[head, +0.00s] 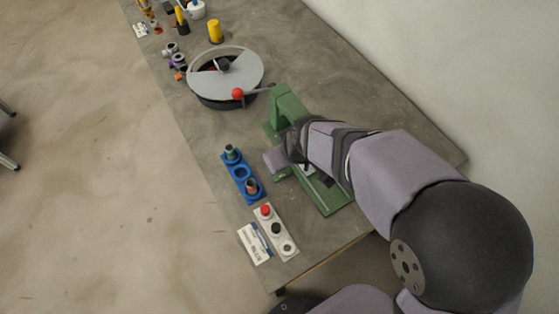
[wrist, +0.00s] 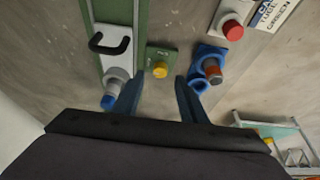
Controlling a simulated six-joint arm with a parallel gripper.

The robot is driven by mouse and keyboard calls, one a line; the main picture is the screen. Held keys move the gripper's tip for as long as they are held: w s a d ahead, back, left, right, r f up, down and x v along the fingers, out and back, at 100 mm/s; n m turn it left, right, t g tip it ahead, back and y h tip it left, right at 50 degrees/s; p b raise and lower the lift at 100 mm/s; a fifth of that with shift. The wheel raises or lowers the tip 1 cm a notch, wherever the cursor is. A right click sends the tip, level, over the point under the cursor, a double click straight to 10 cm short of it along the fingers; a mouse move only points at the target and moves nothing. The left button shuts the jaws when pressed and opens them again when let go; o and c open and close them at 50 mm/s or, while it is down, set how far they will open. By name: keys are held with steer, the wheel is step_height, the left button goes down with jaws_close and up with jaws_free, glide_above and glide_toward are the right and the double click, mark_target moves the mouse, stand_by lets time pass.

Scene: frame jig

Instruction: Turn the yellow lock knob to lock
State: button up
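The yellow knob (wrist: 160,70) sits on a small green plate (wrist: 161,57) beside the green jig, in the upper middle of the wrist view. My gripper (wrist: 160,97) is open, with one dark blue finger on each side of the view. The knob lies ahead of the gap between the fingertips, and nothing is seen held. In the head view my gripper (head: 277,160) is low beside the green frame jig (head: 288,105) and the arm hides the knob. The knob's turn position is too small to tell.
A white plate with a black handle (wrist: 108,46) stands left of the knob. A blue holder (wrist: 208,57) with pegs is close on the right, then a red button (wrist: 232,30). In the head view a grey round drum (head: 225,75) with a red ball (head: 237,93) stands farther back.

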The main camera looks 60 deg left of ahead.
steer(key=shift+b+v, duration=0.3)
steer(key=shift+v, duration=1.7)
steer(key=shift+f, duration=0.1)
